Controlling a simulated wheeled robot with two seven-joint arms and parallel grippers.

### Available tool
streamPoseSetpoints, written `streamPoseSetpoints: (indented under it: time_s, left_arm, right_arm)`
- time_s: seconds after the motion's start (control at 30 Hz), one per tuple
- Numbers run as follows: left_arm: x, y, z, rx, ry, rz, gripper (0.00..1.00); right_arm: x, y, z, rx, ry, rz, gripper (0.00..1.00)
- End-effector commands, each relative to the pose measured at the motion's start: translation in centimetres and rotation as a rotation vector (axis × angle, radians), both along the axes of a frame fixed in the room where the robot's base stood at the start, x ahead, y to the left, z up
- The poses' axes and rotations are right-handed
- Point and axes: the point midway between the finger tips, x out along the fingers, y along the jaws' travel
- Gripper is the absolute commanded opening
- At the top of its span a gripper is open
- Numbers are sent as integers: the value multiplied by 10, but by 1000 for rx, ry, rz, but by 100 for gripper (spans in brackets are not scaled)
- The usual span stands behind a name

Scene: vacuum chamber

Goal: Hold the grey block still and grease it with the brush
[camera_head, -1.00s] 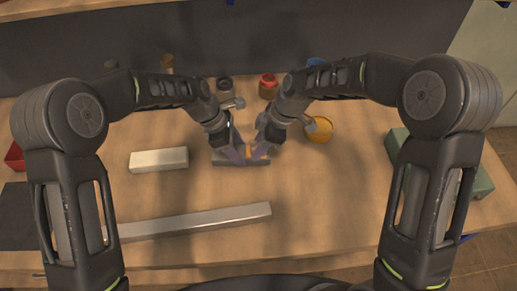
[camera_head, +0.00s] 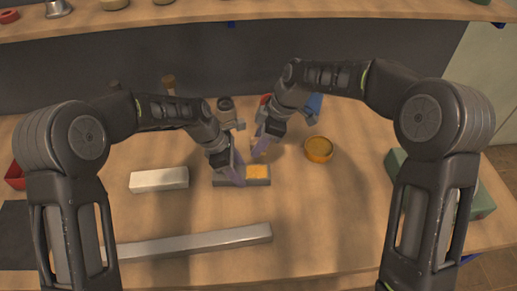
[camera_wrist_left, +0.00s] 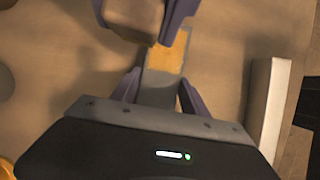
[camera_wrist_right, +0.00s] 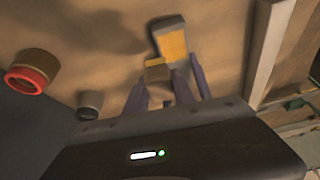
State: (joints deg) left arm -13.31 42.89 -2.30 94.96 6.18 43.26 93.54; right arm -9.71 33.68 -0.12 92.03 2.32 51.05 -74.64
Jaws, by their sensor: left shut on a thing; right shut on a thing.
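The grey block (camera_head: 227,182) lies flat on the table with an orange-yellow grease patch (camera_head: 258,171) on its right part. My left gripper (camera_head: 236,175) is shut on the block's left part; its fingers straddle the block in the left wrist view (camera_wrist_left: 158,92). My right gripper (camera_head: 259,147) is shut on the brush, above and behind the block. In the right wrist view the brush (camera_wrist_right: 158,74) is a tan piece with a yellowish end, close to the greased block (camera_wrist_right: 171,40). Most of the brush is hidden in the head view.
An orange-yellow round pot (camera_head: 319,150) stands to the right. A pale bar (camera_head: 159,180) lies left of the block, and a long grey bar (camera_head: 195,243) lies in front. A grey jar (camera_head: 226,108) stands behind, and a green box (camera_head: 482,200) is at the right edge.

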Motion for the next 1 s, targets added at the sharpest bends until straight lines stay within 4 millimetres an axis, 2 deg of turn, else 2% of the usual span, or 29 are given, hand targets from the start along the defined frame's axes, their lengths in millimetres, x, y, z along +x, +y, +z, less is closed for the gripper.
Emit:
streamPoseSetpoints:
  time_s: [0.33, 0.83, 0.87, 1.0]
  left_arm:
    - [0, 0, 0, 0, 0, 0, 0]
    - [0, 0, 0, 0, 0, 0, 0]
    - [0, 0, 0, 0, 0, 0, 53]
    - [0, 0, 0, 0, 0, 0, 65]
  right_arm:
    - [0, 0, 26, 0, -2, -1, 0]
    - [0, 0, 27, 0, -1, 0, 0]
    - [0, 0, 27, 0, -1, 0, 0]
    - [0, 0, 27, 0, -1, 0, 0]
